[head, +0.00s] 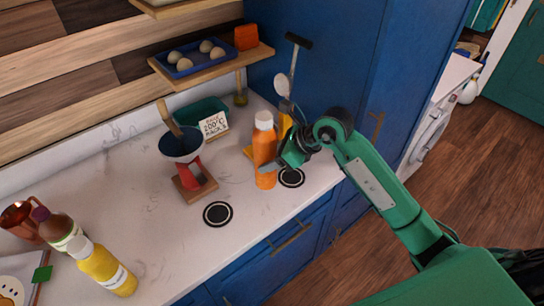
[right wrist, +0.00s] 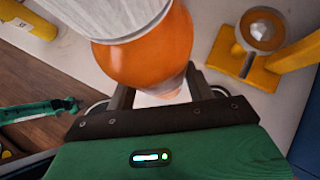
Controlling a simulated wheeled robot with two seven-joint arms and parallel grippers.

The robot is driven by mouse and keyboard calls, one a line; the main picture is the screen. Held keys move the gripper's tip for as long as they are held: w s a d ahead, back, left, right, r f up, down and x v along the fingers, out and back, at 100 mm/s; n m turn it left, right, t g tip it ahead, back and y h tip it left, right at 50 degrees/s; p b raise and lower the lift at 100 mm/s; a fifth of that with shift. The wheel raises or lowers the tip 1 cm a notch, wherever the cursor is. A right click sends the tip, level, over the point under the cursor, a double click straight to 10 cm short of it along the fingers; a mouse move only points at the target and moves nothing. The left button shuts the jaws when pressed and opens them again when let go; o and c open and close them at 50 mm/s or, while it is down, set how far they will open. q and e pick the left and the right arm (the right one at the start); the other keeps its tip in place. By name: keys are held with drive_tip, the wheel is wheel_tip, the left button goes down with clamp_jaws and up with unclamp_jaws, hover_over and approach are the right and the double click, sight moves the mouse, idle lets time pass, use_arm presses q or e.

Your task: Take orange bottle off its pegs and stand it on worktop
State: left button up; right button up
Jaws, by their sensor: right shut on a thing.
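The orange bottle (head: 264,148) with a white cap stands upright over the worktop (head: 130,180), near its front edge. It also shows large in the right wrist view (right wrist: 150,58). My right gripper (head: 272,165) comes from the right and is shut on the bottle's lower body. The bottle's base is just left of a black ringed disc (head: 291,177); I cannot tell whether it touches the worktop. A yellow peg holder (head: 285,124) is behind the bottle and partly hidden by it and my gripper. The bottle is apart from the yellow uprights in the right wrist view (right wrist: 228,52).
A second black disc (head: 218,213) lies on clear worktop to the left. A red scale with a dark bowl (head: 182,146) stands left of the bottle. A teal box with a card (head: 205,115) is behind. Yellow (head: 108,270) and brown bottles stand front left. A blue cabinet is right.

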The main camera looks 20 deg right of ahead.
sight(273, 177)
drive_tip(key=shift+f+b, duration=1.1)
drive_tip(key=shift+f, duration=0.7)
drive_tip(key=shift+f+b, duration=1.15)
drive_tip(key=shift+f, duration=1.05)
drive_tip(key=o, duration=1.4)
drive_tip(key=shift+d, duration=0.15)
